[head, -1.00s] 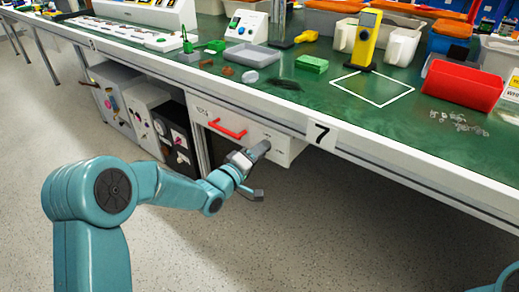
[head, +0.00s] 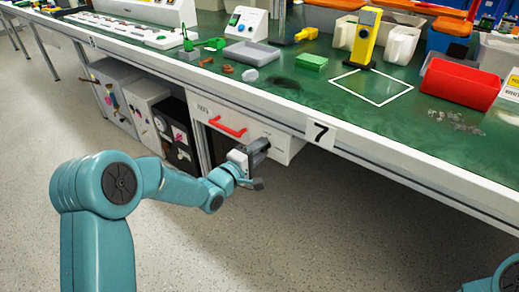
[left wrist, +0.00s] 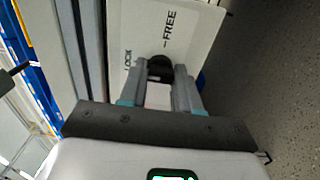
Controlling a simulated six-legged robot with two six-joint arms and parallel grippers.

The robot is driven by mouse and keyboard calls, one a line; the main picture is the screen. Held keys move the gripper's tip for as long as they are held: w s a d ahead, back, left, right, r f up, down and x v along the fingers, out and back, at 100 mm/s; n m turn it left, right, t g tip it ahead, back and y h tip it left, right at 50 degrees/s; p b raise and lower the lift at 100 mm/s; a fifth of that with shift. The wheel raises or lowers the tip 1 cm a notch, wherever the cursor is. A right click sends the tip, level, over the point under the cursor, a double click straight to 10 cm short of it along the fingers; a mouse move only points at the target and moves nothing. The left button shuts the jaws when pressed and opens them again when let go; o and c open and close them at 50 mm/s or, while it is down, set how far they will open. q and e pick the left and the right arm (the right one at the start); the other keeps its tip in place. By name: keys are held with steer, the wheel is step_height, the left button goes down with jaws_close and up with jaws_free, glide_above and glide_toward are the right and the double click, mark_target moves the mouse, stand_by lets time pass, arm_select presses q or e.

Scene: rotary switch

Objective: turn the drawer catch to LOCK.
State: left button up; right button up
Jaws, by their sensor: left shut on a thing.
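The drawer (head: 283,151) has a white front under the bench, with a red handle (head: 228,127) on its left part. In the left wrist view its front (left wrist: 195,55) carries the word LOCK on the left and FREE at the top, with a short mark beside FREE. The dark round catch (left wrist: 160,68) sits between the fingertips. My left gripper (left wrist: 159,80) is shut on it; the gripper also shows in the head view (head: 260,146), at the drawer front. The catch's pointer is hidden, so its setting cannot be told. My right gripper is out of view.
The bench edge with a "7" plate (head: 321,135) runs just above the drawer. Grey cabinets (head: 147,108) and a dark one (head: 176,135) stand left of it. A red bin (head: 461,84) and yellow device (head: 366,40) stand on the green top. Floor in front is clear.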

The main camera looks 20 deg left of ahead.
arm_select(q)
steer(key=o, duration=1.1)
steer(key=shift+c, duration=0.2)
steer(key=p+v, duration=0.3)
steer(key=v, duration=1.3)
steer(key=shift+s, duration=0.2)
